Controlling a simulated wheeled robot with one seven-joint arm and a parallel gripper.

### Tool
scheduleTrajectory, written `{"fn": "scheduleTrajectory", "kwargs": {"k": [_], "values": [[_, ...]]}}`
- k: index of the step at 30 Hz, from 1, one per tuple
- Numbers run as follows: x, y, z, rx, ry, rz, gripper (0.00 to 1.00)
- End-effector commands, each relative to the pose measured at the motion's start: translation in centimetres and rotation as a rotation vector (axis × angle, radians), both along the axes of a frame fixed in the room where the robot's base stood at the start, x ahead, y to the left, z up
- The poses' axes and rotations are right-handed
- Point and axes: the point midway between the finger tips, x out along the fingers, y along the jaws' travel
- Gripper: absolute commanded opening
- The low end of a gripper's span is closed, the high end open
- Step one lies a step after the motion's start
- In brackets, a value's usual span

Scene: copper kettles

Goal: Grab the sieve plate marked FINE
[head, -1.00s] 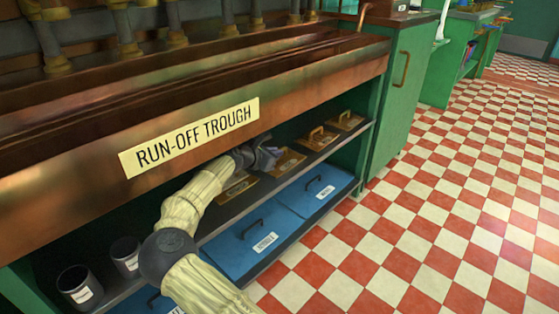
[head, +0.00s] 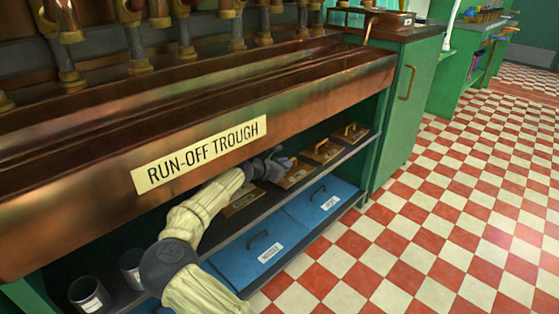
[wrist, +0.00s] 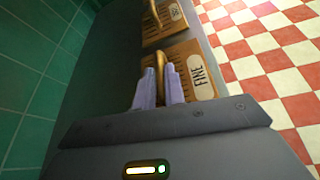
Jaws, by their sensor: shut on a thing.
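The sieve plate marked FINE (wrist: 205,90) is a brown-gold plate with a pale label and an upright brass handle. It lies on the dark upper shelf under the trough. My gripper (wrist: 161,72) is shut on its handle, with a pale finger on each side, in the wrist view. In the head view my gripper (head: 273,165) reaches under the trough to the plate (head: 297,177), whose label is too small to read there. The fingers and part of the handle are partly hidden in that view. The plate looks to rest on the shelf still.
Similar handled plates lie farther along (head: 322,151) and nearer (head: 240,205) on the shelf. Blue lidded boxes (head: 325,203) and dark canisters (head: 88,295) sit below and nearer. The copper trough (head: 330,95) overhangs my arm. The checkered floor (head: 440,220) at right is clear.

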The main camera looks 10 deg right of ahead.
Motion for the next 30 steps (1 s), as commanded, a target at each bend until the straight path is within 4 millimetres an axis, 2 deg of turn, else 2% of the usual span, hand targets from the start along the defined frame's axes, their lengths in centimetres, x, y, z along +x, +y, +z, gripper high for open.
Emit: {"fn": "scheduleTrajectory", "kwargs": {"k": [18,24,30], "values": [[-9.3,-6.8,0.4,0.003,-0.006,-0.004,0.0],[-11.5,-8.4,0.1,0.001,-0.007,-0.002,0.0],[-12.8,-9.4,0.0,-0.001,-0.007,-0.001,0.0]]}}
